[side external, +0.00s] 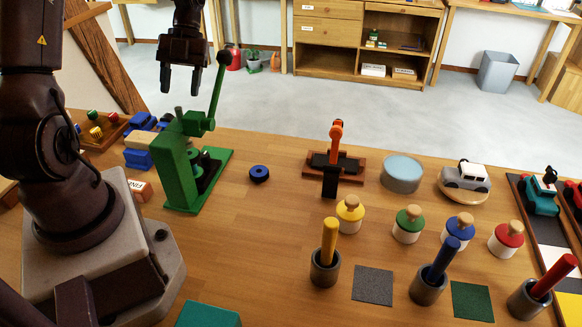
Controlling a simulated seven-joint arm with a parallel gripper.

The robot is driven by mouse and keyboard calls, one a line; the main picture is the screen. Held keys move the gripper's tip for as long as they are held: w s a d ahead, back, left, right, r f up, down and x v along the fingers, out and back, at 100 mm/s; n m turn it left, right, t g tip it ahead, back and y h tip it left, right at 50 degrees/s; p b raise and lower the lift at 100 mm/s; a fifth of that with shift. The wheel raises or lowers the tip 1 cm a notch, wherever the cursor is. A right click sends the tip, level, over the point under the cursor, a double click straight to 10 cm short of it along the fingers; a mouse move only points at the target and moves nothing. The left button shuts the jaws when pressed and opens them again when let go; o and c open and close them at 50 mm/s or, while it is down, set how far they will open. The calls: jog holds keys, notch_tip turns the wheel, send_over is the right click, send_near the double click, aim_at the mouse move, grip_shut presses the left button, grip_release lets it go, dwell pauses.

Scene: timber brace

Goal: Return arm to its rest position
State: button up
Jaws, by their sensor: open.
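My gripper (181,80) hangs at the upper left, fingers pointing down, open with nothing between them. It is in the air above the green press (178,170), close to the press's lever (216,90), whose dark knob shows just right of the gripper. I cannot tell whether the gripper and lever touch. My dark arm stands on its pale base at the left, and part of the arm is cut off by the top edge.
Knobbed jars (350,213) and metal cups with coloured rods (325,265) fill the right front. The table between press and cups is mostly clear.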

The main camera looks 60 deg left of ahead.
jog(key=s+d+r+n+t+y, duration=0.2)
jog(key=d+r+n+t, duration=0.3)
jog(key=d+n, duration=0.5)
jog(key=s+d+r+n+t+y, duration=0.2)
jog(key=d+r+n+t, duration=0.3)
jog(key=d+r+n, duration=0.3)
jog(key=d+n, duration=0.3)
jog(key=n, duration=0.2)
jog(key=shift+r, duration=0.3)
